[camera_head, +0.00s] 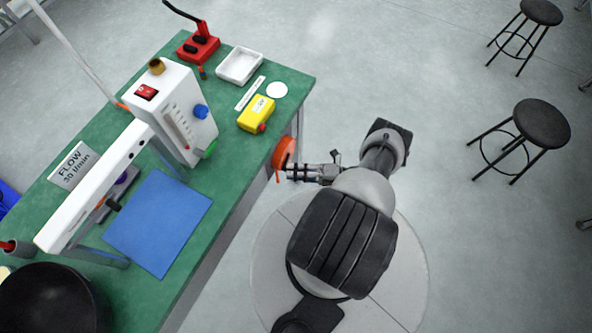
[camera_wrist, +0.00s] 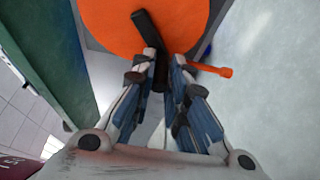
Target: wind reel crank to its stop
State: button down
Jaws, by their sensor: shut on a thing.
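The orange reel (camera_head: 284,152) is mounted at the right side edge of the green bench. It fills the top of the wrist view as an orange disc (camera_wrist: 110,22). A dark crank (camera_wrist: 146,30) crosses the disc's face and its handle comes down between my fingers. My gripper (camera_head: 290,172) is at the reel, shut on the crank handle, as it also shows in the wrist view (camera_wrist: 162,68). An orange bar with a rounded end (camera_wrist: 212,70) sticks out to the right, just below the disc. The far side of the reel is hidden.
The green bench (camera_head: 228,190) carries a white flow unit (camera_head: 178,110), a yellow box (camera_head: 256,114), a white tray (camera_head: 240,65) and a blue mat (camera_head: 158,222). Stools (camera_head: 541,126) stand at the right. The floor between them and my arm is clear.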

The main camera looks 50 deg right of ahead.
jog(key=shift+a+r+m, duration=0.2)
jog(key=shift+r+m, duration=0.1)
jog(key=shift+m, duration=0.4)
jog(key=c, duration=1.6)
grip_release()
notch_tip(320, 180, up, 9)
jog(key=shift+r, duration=0.6)
